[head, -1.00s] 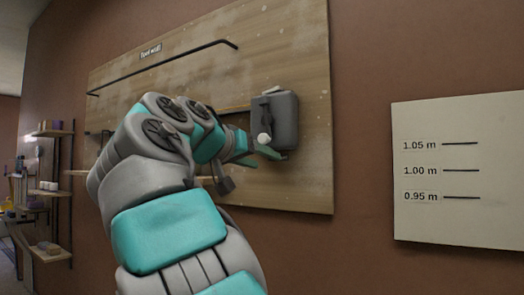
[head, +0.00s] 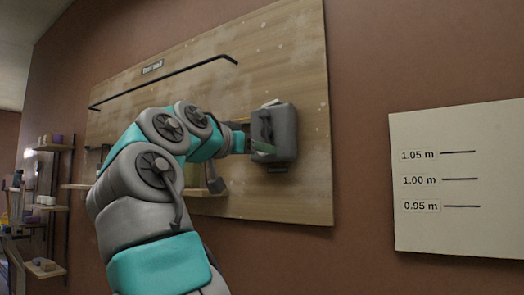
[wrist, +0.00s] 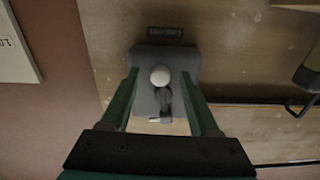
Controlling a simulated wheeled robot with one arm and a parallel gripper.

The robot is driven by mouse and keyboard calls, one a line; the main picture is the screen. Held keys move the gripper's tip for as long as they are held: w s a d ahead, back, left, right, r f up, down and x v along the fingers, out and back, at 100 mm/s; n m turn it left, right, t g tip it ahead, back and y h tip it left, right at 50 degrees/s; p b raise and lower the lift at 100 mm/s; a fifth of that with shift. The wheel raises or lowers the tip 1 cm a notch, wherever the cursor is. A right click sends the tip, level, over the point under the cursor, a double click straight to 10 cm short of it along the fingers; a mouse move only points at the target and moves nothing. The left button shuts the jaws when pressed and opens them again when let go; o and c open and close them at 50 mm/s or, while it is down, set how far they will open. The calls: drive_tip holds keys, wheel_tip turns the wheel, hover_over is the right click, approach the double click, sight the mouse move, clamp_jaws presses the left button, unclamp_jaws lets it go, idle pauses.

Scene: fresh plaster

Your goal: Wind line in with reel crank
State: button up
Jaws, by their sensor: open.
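The grey line reel (head: 286,132) is mounted on the wooden wall board. Its dark crank (wrist: 165,101) and round white knob (wrist: 160,76) show in the wrist view, where the picture is turned over. My gripper (head: 262,148) is at the reel's front. In the wrist view my gripper (wrist: 159,78) is open, with one green finger on each side of the knob and gaps between. I cannot tell whether the fingertips reach as deep as the knob. In the head view the knob is hidden. A small pale piece (head: 269,103) shows at the reel's top.
The wooden board (head: 300,60) carries a long black rail (head: 165,78) and a small shelf (head: 205,192). A height sign (head: 460,180) hangs at the right. Shelves with small items (head: 50,208) stand far left.

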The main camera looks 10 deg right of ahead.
drive_tip(key=shift+x, duration=1.1)
clamp_jaws()
